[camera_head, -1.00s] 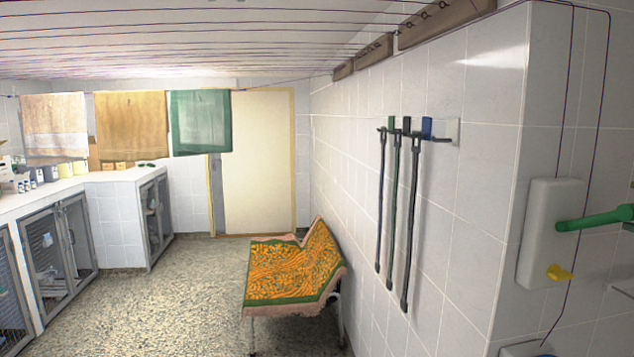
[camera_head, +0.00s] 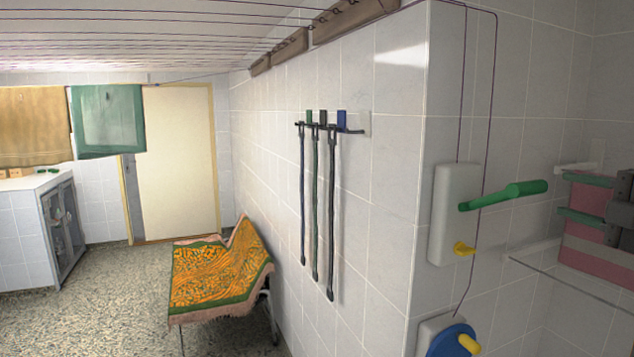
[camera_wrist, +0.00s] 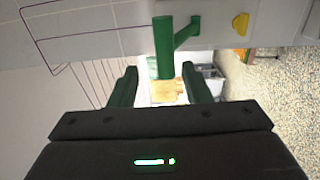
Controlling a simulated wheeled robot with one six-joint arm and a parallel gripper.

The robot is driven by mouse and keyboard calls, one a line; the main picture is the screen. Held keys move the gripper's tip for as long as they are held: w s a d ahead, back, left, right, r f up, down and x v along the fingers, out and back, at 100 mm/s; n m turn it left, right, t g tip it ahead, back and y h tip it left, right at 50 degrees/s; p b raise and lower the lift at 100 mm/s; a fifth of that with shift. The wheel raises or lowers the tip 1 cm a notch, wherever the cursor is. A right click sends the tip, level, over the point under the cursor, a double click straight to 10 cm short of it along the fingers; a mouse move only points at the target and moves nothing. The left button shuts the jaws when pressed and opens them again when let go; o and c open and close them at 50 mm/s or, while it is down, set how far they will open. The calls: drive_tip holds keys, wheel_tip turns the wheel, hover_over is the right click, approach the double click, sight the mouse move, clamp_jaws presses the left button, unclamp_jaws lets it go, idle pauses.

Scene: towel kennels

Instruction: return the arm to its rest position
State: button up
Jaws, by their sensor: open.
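My gripper (camera_head: 563,196) is at the right edge of the head view, its two green fingers pointing left and its dark body cut off by the frame. It is open. In the wrist view the fingers of my gripper (camera_wrist: 160,85) stand apart, with nothing held between them. A green crank handle (camera_head: 515,193) on a white wall box (camera_head: 453,215) lies left of my gripper, with a gap between them. The crank handle (camera_wrist: 163,48) also shows beyond the fingertips in the wrist view. Most of my arm is out of view.
A blue wheel with a yellow knob (camera_head: 468,343) is below the wall box. A pink striped cloth (camera_head: 598,250) hangs behind my gripper, near a white rail (camera_head: 535,247). Leashes (camera_head: 316,210) hang on the wall; a bench with an orange cover (camera_head: 215,275) stands left. Floor further left is clear.

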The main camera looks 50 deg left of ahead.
sight(535, 188)
idle(0.3)
drive_tip(key=shift+x, duration=3.35)
drive_tip(key=shift+f, duration=0.1)
drive_tip(key=shift+f, duration=0.1)
